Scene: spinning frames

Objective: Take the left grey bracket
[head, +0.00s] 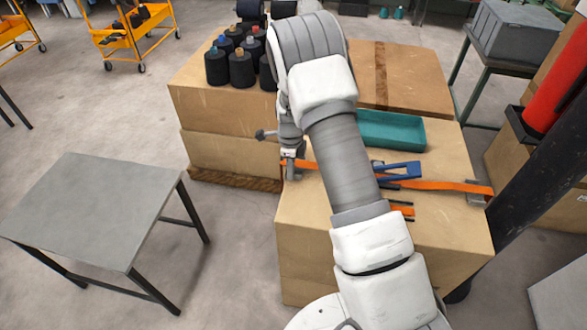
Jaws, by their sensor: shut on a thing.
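My arm reaches across the picture's middle, and my gripper (290,153) points down at the left edge of the near cardboard box stack. It is shut on the left grey bracket (290,170), a small grey piece at the left end of an orange strap (440,185). The arm hides part of the strap and the gripper's far side. A second grey bracket (476,193) sits at the strap's right end on the box edge.
A blue-handled tool (400,170) and a teal tray (390,131) lie on the box stack (440,225). Several dark thread cones (240,68) stand on boxes behind. A grey table (95,205) stands clear at left. A dark post (510,190) rises at right.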

